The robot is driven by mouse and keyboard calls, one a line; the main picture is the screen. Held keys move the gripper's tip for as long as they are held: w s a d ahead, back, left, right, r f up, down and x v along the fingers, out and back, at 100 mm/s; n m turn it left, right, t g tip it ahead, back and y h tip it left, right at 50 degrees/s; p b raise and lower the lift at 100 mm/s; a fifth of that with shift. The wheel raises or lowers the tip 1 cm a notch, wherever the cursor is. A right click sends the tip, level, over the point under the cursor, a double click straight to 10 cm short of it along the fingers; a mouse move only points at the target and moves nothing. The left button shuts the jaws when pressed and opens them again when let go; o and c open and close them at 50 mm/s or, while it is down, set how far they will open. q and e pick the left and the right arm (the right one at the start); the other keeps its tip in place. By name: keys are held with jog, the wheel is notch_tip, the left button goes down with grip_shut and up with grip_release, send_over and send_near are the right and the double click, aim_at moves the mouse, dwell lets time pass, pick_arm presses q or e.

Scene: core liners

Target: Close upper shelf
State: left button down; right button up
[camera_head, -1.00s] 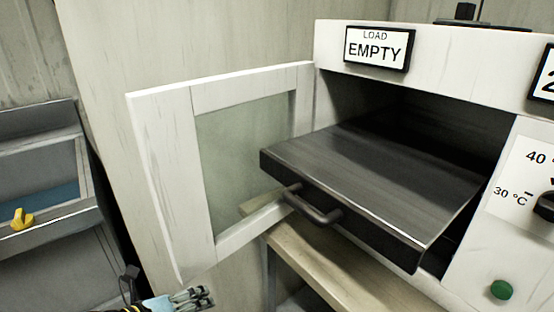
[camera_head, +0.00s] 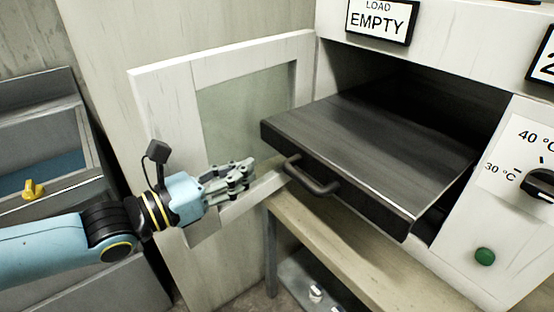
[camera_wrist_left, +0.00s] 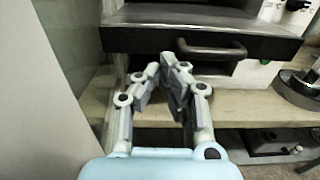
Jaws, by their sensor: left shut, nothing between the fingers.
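The dark upper shelf (camera_head: 375,150) sticks out of the white oven-like cabinet, pulled forward from its opening. Its bar handle (camera_head: 312,177) is on the front edge, and it also shows in the left wrist view (camera_wrist_left: 212,50). My left gripper (camera_head: 250,172) is shut and empty. It is just left of the handle, apart from it, in front of the open door. In the left wrist view the closed fingertips (camera_wrist_left: 174,62) point toward the shelf front, left of and below the handle. My right gripper is not in view.
The white door (camera_head: 165,120) with a glass pane stands open at left, close behind my gripper. A wooden bench (camera_head: 350,255) lies below the shelf. Dials and a green button (camera_head: 485,257) are on the right panel.

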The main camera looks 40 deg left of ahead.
aim_at(288, 150)
pick_arm(q)
jog(key=b+x, duration=0.2)
jog(key=x, duration=0.1)
jog(key=b+x, duration=0.2)
jog(key=x, duration=0.1)
jog(key=shift+w+f, duration=0.25)
jog(key=shift+w+r, duration=0.15)
jog(key=shift+w, duration=0.05)
jog(key=shift+w+d+r, duration=0.1)
jog(key=shift+w+d, duration=0.1)
jog(key=shift+w, duration=0.35)
jog(key=shift+w, duration=0.1)
